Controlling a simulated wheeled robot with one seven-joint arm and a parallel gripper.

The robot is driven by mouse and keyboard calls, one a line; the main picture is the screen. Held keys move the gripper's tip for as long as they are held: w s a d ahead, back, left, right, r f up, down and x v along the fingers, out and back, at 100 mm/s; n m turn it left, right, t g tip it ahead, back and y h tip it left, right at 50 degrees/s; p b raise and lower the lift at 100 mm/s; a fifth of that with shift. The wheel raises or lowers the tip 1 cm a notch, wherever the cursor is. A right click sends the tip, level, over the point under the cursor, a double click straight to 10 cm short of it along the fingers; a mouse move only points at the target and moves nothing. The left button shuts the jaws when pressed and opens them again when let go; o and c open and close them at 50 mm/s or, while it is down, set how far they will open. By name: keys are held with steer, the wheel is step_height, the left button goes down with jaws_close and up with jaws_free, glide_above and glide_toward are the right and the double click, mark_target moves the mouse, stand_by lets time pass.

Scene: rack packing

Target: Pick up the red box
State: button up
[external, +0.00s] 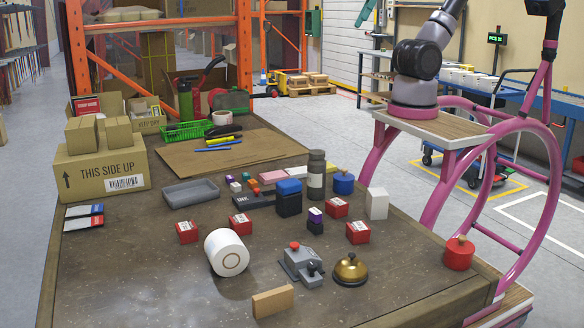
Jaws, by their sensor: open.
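Several small red boxes with white labels sit on the brown table. One red box (187,233) is at the left, and a second red box (240,224) stands just above the white roll. A third red box (336,208) is right of the dark blue-topped box, and a fourth red box (358,233) is above the brass bell. All rest on the table, apart from one another. My gripper is outside the external view; only parts of my arm show at the upper right.
A white roll (227,252), a grey switch device (302,266), a brass bell (350,270) and a wooden block (272,302) stand near the front. A grey tray (191,193) and cartons are at left. A red canister (458,253) is at the right edge.

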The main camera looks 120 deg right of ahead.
steer(key=o, duration=0.4)
steer(key=shift+w, duration=0.1)
steer(key=n+g+y, duration=0.2)
steer(key=n+g, duration=0.5)
steer(key=n, duration=1.5)
glide_above(240, 219)
steer(key=d, duration=0.4)
step_height(240, 219, down, 41)
steer(key=x, duration=0.6)
steer(key=shift+w+d, duration=0.1)
steer(key=shift+w, duration=0.1)
steer(key=shift+s+x, duration=0.15)
steer(key=shift+x, duration=1.1)
steer(key=shift+s+x, duration=0.15)
steer(key=shift+x, duration=1.1)
